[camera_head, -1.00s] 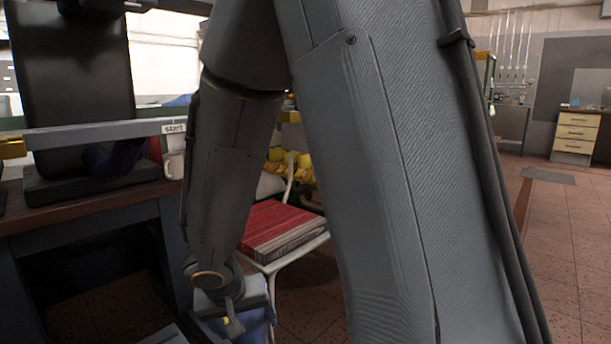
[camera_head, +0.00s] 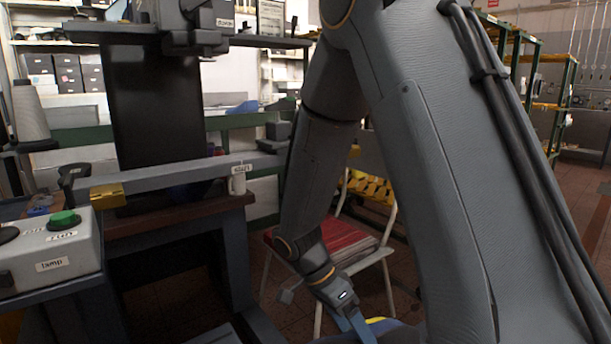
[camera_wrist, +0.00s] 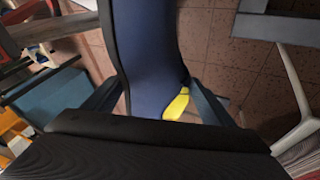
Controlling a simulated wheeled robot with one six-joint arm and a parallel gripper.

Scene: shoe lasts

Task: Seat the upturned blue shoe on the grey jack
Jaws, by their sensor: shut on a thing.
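My gripper (camera_wrist: 155,84) is shut on the blue shoe (camera_wrist: 150,45), with one finger on each side of it in the wrist view. The shoe shows as a long blue surface with a black edge and a yellow part (camera_wrist: 177,104) at its near right. Its far end runs out of the top of the wrist view. In the head view, my gripper (camera_head: 356,328) is at the bottom edge, and only a little of the shoe shows beside it. I cannot make out the grey jack for certain in either view.
Tiled floor lies below.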

